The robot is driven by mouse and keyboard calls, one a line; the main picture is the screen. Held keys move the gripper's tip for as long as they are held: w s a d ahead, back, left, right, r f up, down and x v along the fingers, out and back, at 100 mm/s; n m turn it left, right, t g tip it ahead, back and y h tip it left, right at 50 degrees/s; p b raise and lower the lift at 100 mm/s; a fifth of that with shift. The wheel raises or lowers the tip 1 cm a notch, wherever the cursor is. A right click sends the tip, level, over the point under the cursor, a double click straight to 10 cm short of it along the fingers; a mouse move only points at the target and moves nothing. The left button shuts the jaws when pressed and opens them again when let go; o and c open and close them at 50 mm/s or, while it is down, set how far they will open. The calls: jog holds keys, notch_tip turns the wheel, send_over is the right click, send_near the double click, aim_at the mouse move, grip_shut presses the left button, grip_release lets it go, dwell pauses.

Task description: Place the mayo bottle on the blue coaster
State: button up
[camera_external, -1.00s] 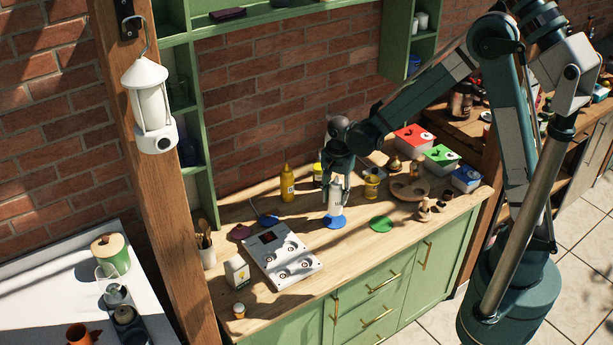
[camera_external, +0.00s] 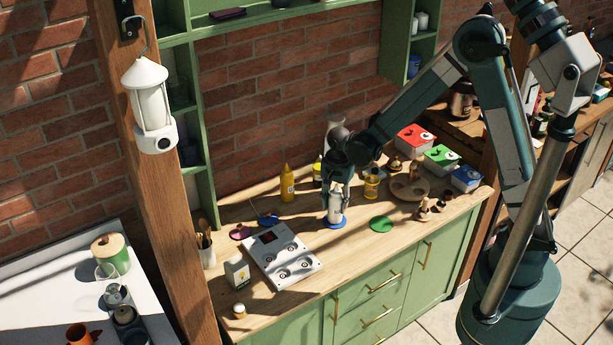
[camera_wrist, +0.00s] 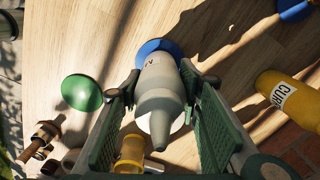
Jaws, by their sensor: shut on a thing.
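The white mayo bottle (camera_external: 335,208) stands upright between the fingers of my gripper (camera_external: 337,192), which is shut on it. In the wrist view the bottle (camera_wrist: 160,85) points its nozzle towards the camera, with a finger on each side. The blue coaster (camera_external: 343,223) lies right under the bottle. It also shows behind the bottle's base in the wrist view (camera_wrist: 150,47), mostly covered. The base looks on or just above the coaster; I cannot tell if they touch.
A green coaster (camera_external: 381,224) lies to the right. The yellow curry bottle (camera_external: 287,185) and a small yellow jar (camera_external: 372,185) stand near. A white panel with round fittings (camera_external: 284,262) lies front left. Boxes, including a red one (camera_external: 413,138), stand back right.

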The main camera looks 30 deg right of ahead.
jog(key=shift+f, duration=0.15)
jog(key=o, duration=1.1)
jog(key=shift+o, duration=0.2)
jog(key=shift+r, duration=6.15)
